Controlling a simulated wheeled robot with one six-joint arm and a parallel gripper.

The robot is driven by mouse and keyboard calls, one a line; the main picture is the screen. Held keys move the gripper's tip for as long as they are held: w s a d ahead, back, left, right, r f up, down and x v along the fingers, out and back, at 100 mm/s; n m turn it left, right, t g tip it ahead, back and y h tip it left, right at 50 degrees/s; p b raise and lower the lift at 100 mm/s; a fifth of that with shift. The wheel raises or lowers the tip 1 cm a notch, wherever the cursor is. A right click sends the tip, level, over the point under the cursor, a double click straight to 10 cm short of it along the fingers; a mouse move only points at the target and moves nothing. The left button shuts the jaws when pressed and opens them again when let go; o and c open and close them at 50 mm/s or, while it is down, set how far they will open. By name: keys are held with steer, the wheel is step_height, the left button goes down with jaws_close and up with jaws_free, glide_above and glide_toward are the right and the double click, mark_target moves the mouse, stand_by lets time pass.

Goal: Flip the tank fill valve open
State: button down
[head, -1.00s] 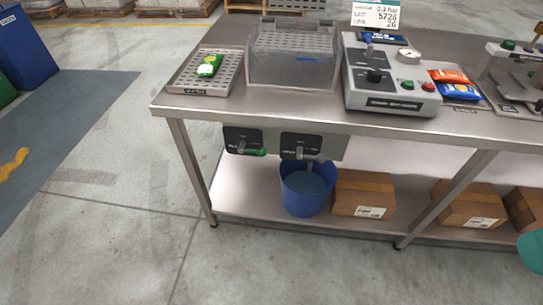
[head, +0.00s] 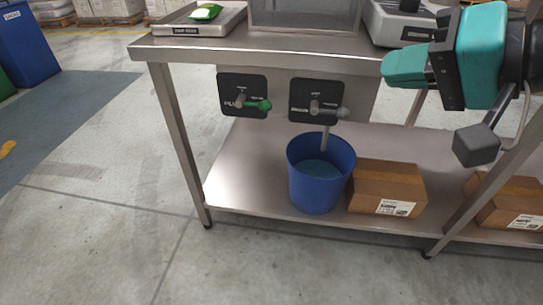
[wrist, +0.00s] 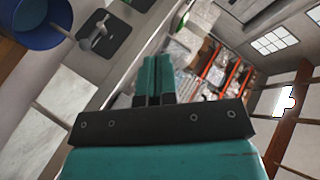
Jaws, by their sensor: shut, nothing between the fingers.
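Two valves are mounted on dark panels under the front edge of the steel bench. The left valve has a green-tipped handle (head: 256,105) lying roughly level and pointing right. The right valve has a grey handle (head: 331,111), also pointing right, with a spout below it above a blue bucket (head: 318,193). The panel labels are too small to read, so I cannot tell which is the fill valve. My teal gripper (head: 389,68) is shut and empty, right of both valves and apart from them. In the wrist view, my fingers (wrist: 155,68) are together, with a grey valve handle (wrist: 97,34) at upper left.
The bench top (head: 200,47) overhangs the panels. A cardboard box (head: 388,186) sits beside the bucket on the lower shelf (head: 235,190). A bench leg (head: 178,140) stands at the left. The floor in front is clear.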

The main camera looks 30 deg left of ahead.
steer(key=w+a+f+m+t+y+b, duration=0.2)
steer(key=a+f+m+b, duration=0.3)
steer(key=f+b, duration=0.6)
steer(key=w+a+f+m+t+y+b, duration=0.2)
steer(key=a+f+m+t+y+b, duration=0.2)
steer(key=f+m+b, duration=0.3)
steer(key=w+a+f+m+t+y+b, duration=0.2)
steer(key=a+f+m+b, duration=0.4)
steer(key=f+b, duration=0.9)
steer(key=t+y+b, duration=0.1)
steer(key=y+b, duration=0.1)
steer(key=b, duration=0.3)
steer(key=shift+w+a+t+y+b, duration=0.15)
steer(key=shift+w+t+y+b, duration=0.15)
steer(key=shift+w+t+b, duration=0.1)
